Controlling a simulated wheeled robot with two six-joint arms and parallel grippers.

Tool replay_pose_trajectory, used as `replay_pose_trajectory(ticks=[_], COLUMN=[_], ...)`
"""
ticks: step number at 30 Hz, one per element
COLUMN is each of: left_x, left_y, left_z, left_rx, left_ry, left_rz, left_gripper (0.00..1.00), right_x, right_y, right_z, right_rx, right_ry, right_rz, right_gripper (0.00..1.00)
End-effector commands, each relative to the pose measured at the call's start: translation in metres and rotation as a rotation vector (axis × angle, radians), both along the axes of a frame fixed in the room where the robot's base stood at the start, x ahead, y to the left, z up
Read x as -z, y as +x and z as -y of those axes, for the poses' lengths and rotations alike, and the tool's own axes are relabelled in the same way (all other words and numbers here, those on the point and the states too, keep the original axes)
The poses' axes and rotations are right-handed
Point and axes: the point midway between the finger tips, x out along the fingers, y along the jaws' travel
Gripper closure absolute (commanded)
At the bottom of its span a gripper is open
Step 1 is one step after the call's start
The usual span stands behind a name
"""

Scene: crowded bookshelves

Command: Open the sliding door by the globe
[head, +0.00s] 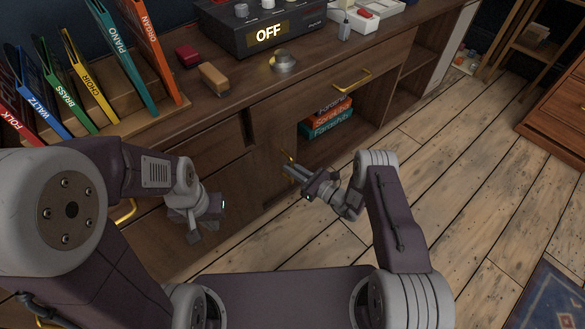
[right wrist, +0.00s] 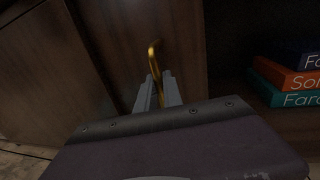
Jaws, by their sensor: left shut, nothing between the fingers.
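The sliding door (head: 268,168) is a dark wooden panel low in the cabinet, with a small upright brass handle (head: 287,157). An open compartment shows to its right. My right gripper (head: 285,170) is at the handle. In the right wrist view the brass handle (right wrist: 154,56) rises between the two fingertips (right wrist: 158,82); I cannot tell whether they grip it. My left gripper (head: 195,233) is shut and empty, pointing down in front of the drawers, well left of the door. No globe is in view.
Books (head: 330,117) lie stacked in the open compartment, below a drawer with a brass handle (head: 352,80). A black device reading OFF (head: 268,34), a metal knob (head: 283,62) and upright records (head: 92,85) are on the cabinet top.

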Motion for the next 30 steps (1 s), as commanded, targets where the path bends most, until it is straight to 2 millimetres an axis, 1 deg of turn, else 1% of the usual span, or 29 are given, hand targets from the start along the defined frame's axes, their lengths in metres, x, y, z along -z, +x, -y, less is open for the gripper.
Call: replay_pose_trajectory(ticks=[1, 2, 3, 11, 14, 17, 19, 24, 27, 30], left_x=[0.0, 0.0, 0.0, 0.0, -0.005, -0.018, -0.026, -0.04, -0.042, -0.043], left_y=[0.0, 0.0, 0.0, 0.0, 0.0, 0.0, 0.0, 0.0, 0.0, 0.0], left_z=[0.0, 0.0, 0.0, 0.0, 0.0, 0.0, 0.0, 0.0, 0.0, 0.0], left_rx=[0.0, 0.0, 0.0, 0.0, 0.0, 0.0, 0.0, 0.0, 0.0, 0.0], left_ry=[0.0, 0.0, 0.0, 0.0, 0.0, 0.0, 0.0, 0.0, 0.0, 0.0], left_rz=[0.0, 0.0, 0.0, 0.0, 0.0, 0.0, 0.0, 0.0, 0.0, 0.0], left_gripper=[1.0, 1.0, 1.0, 1.0, 1.0, 1.0, 1.0, 1.0, 1.0, 1.0], right_x=[0.001, 0.001, 0.001, 0.001, -0.001, -0.004, -0.005, -0.003, -0.001, 0.0], right_y=[-0.001, -0.001, -0.001, 0.0, -0.003, -0.015, -0.027, -0.05, -0.059, -0.062], right_z=[0.0, 0.0, 0.0, 0.0, 0.005, 0.019, 0.031, 0.056, 0.064, 0.067], right_rx=[0.0, 0.0, 0.0, 0.001, 0.003, 0.007, 0.007, 0.007, 0.003, 0.002], right_ry=[0.0, -0.001, -0.001, 0.0, 0.0, 0.0, 0.001, 0.001, -0.001, 0.0], right_rz=[-0.004, -0.004, -0.004, -0.001, -0.003, -0.006, -0.007, -0.006, -0.004, -0.003], right_gripper=[0.86, 0.78, 0.67, 0.67, 0.67, 0.67, 0.67, 0.67, 0.67, 0.67])
